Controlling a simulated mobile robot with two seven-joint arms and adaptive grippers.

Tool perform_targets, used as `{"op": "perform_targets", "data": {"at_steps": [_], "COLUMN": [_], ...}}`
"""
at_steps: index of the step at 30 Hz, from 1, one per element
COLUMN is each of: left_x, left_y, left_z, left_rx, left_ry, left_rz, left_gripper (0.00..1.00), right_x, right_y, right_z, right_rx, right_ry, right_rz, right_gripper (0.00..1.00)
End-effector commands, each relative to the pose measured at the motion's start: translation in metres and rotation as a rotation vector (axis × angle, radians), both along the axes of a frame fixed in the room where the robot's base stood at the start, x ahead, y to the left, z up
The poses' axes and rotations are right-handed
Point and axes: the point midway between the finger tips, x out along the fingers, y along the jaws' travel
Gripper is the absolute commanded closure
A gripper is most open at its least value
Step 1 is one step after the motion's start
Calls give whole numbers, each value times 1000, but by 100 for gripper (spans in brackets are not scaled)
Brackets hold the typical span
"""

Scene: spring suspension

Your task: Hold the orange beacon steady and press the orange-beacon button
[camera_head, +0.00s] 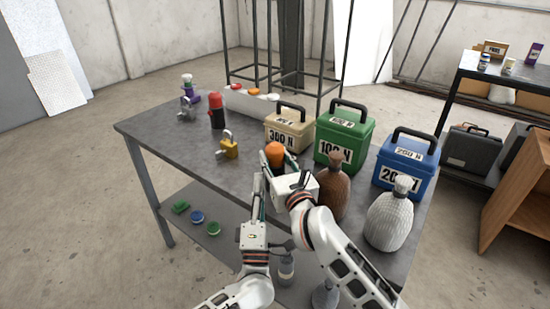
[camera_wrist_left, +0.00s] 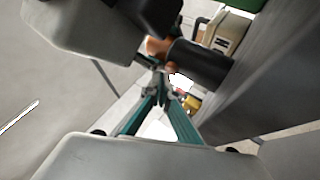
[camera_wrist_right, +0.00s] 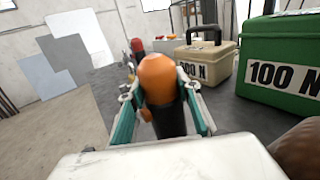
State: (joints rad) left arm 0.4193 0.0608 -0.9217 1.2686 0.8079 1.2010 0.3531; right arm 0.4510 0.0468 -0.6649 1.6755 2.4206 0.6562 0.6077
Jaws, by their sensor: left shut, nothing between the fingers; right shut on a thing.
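The orange beacon (camera_head: 275,152) has a rounded orange dome on a dark cylindrical body and stands over the near part of the table. A small orange piece, apparently the button (camera_wrist_right: 146,116), shows low on the body's left side. My left gripper (camera_head: 262,178) is shut and empty, just below the beacon in the head view. In the left wrist view its fingertips (camera_wrist_left: 158,84) are close to the beacon's dark body (camera_wrist_left: 203,66); contact is unclear.
A brown bottle (camera_head: 333,192) and a grey ribbed bottle (camera_head: 389,218) stand right of my right arm. Tan (camera_head: 289,131), green (camera_head: 343,140) and blue (camera_head: 406,168) weight boxes line the table's back. A yellow padlock (camera_head: 229,149) and red beacon (camera_head: 216,112) stand left.

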Motion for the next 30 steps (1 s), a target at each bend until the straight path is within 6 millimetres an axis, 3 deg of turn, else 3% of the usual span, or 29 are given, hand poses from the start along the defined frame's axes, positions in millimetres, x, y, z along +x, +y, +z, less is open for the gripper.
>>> {"op": "perform_targets", "data": {"at_steps": [30], "left_x": [8], "left_y": [-6], "left_z": [0], "left_rx": [1], "left_ry": [0], "left_rz": [0], "left_gripper": [100], "right_x": [0], "right_y": [0], "right_z": [0], "right_rx": [0], "right_ry": [0], "right_rz": [1], "right_gripper": [92]}}
